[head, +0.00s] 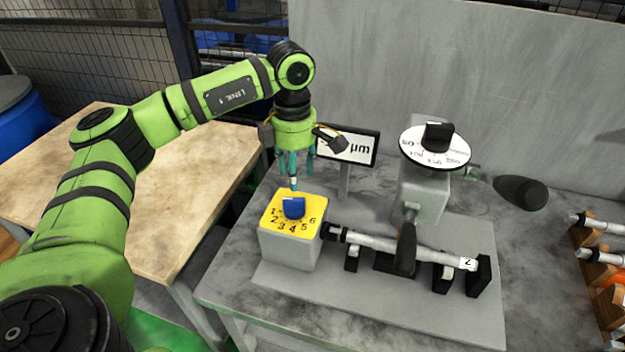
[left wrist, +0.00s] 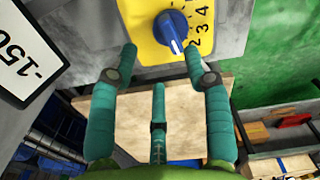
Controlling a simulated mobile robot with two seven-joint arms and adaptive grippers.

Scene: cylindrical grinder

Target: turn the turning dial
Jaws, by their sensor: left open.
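The turning dial is a blue knob (head: 293,207) on a yellow plate (head: 270,222) numbered 1 to 6, on top of a grey block. In the left wrist view the blue knob (left wrist: 171,30) is at the top centre, with the numbers 2, 3 and 4 showing on the yellow plate (left wrist: 143,42). My left gripper (head: 293,182) hangs pointing down just above and behind the knob. Its teal fingers (left wrist: 165,75) are spread apart in the left wrist view, with nothing between them. I cannot tell whether any finger touches the knob. My right gripper is not in view.
A display (head: 358,147) reading "µm" stands close behind my left gripper. A white round scale (head: 418,150) with a black knob stands to the right. A shaft (head: 375,242) lies in holders right of the block. A wooden table (head: 150,170) is at left.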

